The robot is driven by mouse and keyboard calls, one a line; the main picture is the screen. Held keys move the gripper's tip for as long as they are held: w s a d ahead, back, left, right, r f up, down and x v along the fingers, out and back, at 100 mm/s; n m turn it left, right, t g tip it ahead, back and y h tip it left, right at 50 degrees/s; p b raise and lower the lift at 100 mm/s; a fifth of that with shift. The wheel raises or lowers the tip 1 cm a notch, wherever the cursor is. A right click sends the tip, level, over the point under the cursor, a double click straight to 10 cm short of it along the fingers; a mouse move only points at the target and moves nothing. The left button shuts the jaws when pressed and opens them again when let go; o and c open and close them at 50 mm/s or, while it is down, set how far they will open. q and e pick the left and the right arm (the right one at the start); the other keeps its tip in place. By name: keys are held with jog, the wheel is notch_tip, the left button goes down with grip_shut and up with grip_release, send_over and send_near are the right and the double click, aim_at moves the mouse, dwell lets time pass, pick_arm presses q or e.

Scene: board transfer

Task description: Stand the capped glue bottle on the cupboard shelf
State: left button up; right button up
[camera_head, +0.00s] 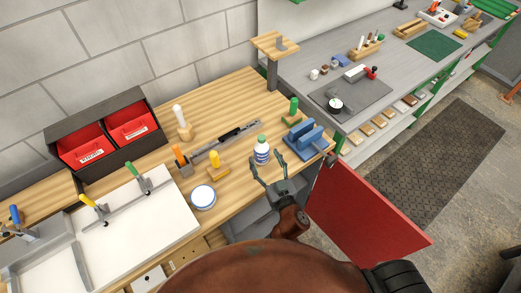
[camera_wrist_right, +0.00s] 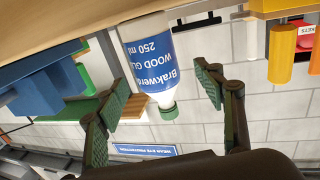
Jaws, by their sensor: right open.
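The glue bottle (camera_head: 262,155) is white with a blue label and a green cap. It stands upright on the wooden bench near its front edge. My right gripper (camera_head: 268,166) is open at the bench edge, its fingers directed at the bottle. In the right wrist view, which is upside down, the bottle (camera_wrist_right: 152,60) shows between the spread fingers (camera_wrist_right: 158,95), with a gap on each side. A red cupboard door (camera_head: 365,215) hangs open below the bench, right of my right arm. The cupboard's shelf cannot be made out. My left gripper is out of view.
A blue holder (camera_head: 305,138) stands close to the right of the bottle. The open door juts into the floor space.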

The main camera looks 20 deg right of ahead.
aim_at(261, 148)
jog(key=w, duration=0.1)
jog(key=w+r, duration=0.1)
jog(key=shift+w+d, duration=0.1)
jog(key=shift+w, duration=0.2)
jog(key=shift+w+f, duration=0.2)
jog(key=shift+w, duration=0.95)
jog(key=c, duration=1.5)
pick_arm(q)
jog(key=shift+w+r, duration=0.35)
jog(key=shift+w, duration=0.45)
pick_arm(e)
jog(key=shift+r, duration=0.1)
jog(key=shift+c, duration=0.8)
